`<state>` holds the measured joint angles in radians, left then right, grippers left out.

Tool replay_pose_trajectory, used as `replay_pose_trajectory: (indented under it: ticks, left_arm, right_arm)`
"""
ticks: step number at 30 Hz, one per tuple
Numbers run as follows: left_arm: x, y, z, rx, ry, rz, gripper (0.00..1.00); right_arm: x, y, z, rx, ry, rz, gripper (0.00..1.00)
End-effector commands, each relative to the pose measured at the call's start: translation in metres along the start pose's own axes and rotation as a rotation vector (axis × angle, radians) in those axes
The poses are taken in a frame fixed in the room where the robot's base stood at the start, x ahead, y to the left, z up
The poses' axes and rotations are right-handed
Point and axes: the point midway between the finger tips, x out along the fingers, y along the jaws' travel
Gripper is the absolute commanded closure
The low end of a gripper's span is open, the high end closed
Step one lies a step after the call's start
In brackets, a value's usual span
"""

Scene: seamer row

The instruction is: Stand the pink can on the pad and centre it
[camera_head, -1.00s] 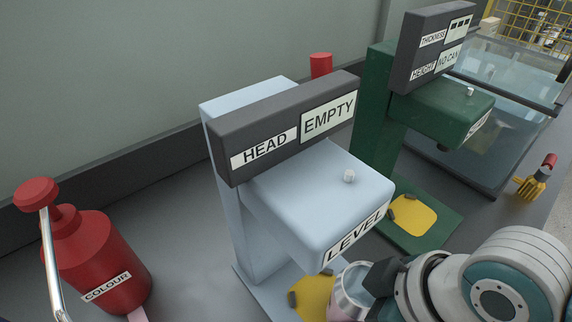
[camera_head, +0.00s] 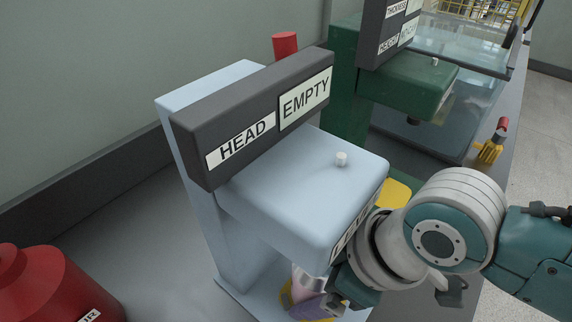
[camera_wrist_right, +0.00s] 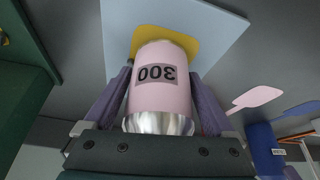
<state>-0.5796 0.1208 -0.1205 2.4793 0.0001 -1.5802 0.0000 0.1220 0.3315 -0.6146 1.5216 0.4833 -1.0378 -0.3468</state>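The machine's display reads EMPTY. My left gripper is not in view.
A green machine (camera_head: 405,85) with its own yellow pad (camera_head: 394,194) stands behind. A red bottle labelled COLOUR (camera_head: 50,285) is at the lower left. A yellow object with a red end (camera_head: 490,148) lies at the right. The overhang is close above my right gripper.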

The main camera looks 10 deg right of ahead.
Motion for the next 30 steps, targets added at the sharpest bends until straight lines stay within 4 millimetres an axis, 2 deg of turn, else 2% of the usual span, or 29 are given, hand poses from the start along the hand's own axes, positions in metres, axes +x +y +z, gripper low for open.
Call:
replay_pose_trajectory:
  ticks: [3,14,17,21,24,30]
  left_arm:
    - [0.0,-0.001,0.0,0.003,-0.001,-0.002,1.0]
    - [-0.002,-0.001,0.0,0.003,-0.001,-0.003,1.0]
    - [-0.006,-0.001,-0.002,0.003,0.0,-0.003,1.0]
    - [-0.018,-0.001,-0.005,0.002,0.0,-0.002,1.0]
    - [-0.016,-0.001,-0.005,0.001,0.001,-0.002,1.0]
    - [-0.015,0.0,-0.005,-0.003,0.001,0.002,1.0]
  right_arm:
    - [0.0,0.0,0.0,0.0,0.0,0.0,0.0]
    - [-0.002,0.0,-0.001,0.0,0.0,0.0,0.0]
    - [-0.011,0.001,-0.002,0.0,0.0,0.001,0.0]
    - [-0.039,0.001,-0.003,-0.002,0.0,0.002,0.0]
    - [-0.045,0.0,0.026,0.0,-0.008,0.0,0.0]
    - [-0.064,0.0,0.072,-0.001,-0.008,0.0,0.0]
